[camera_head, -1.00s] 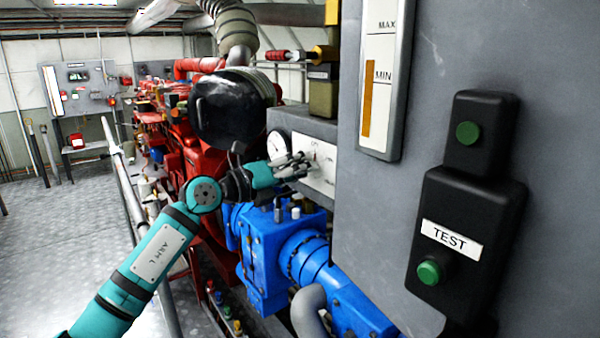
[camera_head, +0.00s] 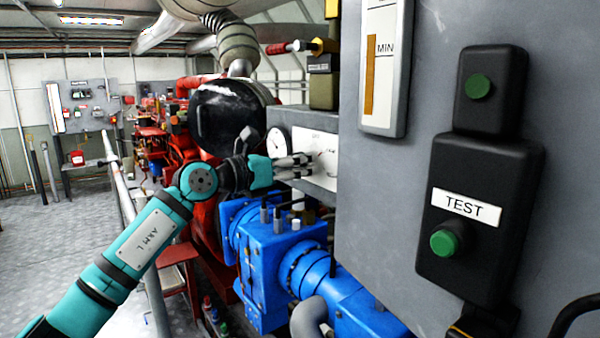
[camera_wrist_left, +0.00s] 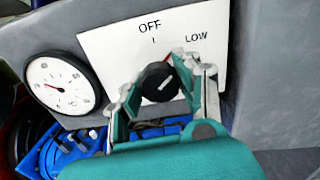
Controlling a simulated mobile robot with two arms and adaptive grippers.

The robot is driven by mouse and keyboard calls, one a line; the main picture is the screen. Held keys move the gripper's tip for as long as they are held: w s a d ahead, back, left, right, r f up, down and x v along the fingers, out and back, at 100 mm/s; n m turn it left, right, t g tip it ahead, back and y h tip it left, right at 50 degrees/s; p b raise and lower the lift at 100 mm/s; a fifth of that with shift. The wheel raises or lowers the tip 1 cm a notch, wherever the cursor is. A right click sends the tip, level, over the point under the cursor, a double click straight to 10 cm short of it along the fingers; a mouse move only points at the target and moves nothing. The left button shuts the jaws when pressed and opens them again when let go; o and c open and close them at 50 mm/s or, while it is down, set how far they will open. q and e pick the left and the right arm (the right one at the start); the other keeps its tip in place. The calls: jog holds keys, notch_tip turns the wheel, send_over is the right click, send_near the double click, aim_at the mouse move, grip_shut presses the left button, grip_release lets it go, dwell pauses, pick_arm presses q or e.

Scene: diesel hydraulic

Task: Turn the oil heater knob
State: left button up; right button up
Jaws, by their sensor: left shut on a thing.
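My left gripper (camera_wrist_left: 158,80) is closed around the knob, one finger on each side. In the head view the left gripper (camera_head: 308,165) reaches the white plate (camera_head: 328,145) on the grey box, and its fingers hide the knob. My right gripper is not in view.
A round gauge (camera_head: 277,143) sits left of the plate. Blue pump housings (camera_head: 285,250) lie below the gripper. A large grey cabinet (camera_head: 400,200) with a black TEST box (camera_head: 470,215) stands close on the right. A pale rail (camera_head: 118,180) runs on the left.

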pick_arm(q)
jog(key=shift+f+m+b, duration=0.15)
jog(key=shift+m+b, duration=0.2)
jog(key=shift+m, duration=0.25)
jog(key=o, duration=1.2)
jog(key=shift+a, duration=0.1)
jog(key=v, duration=1.2)
